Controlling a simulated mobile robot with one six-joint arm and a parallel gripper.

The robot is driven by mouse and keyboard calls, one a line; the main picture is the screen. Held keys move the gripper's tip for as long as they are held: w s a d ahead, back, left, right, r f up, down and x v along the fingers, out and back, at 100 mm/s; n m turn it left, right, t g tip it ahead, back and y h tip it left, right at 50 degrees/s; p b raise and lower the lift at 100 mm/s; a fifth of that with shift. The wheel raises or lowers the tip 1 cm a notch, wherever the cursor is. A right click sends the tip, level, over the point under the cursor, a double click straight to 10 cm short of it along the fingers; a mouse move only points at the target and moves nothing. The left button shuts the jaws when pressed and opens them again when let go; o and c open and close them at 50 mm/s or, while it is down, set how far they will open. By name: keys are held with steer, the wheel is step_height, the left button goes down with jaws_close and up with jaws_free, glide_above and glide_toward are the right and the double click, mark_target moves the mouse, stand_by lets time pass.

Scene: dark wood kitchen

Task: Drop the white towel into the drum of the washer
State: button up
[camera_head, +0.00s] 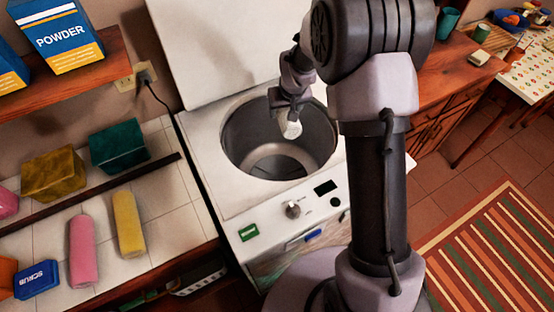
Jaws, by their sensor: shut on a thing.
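The washer (208,160) is a white top-loader with its lid (215,45) raised at the back. Its round metal drum (315,150) is open and looks empty where I can see in. My gripper (291,118) is over the back right part of the drum opening, pointing down. It is shut on the white towel (291,130), a small pale bundle that hangs just below the fingers. The towel appears above or just within the opening; its exact height is hard to tell. My arm covers the washer's right side.
A tiled counter on the left holds a yellow roll (129,224), a pink roll (82,250), a blue scrub box (37,279) and colored blocks (118,146). A powder box (58,36) stands on a shelf. A wooden cabinet (450,90) is at right.

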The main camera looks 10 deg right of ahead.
step_height(320, 180, down, 5)
steer(key=b, duration=0.3)
steer(key=shift+s+f, duration=0.1)
steer(key=shift+f, duration=0.1)
steer(key=o, duration=1.6)
steer(key=p+v, duration=0.5)
steer(key=v, duration=1.2)
steer(key=shift+r, duration=0.35)
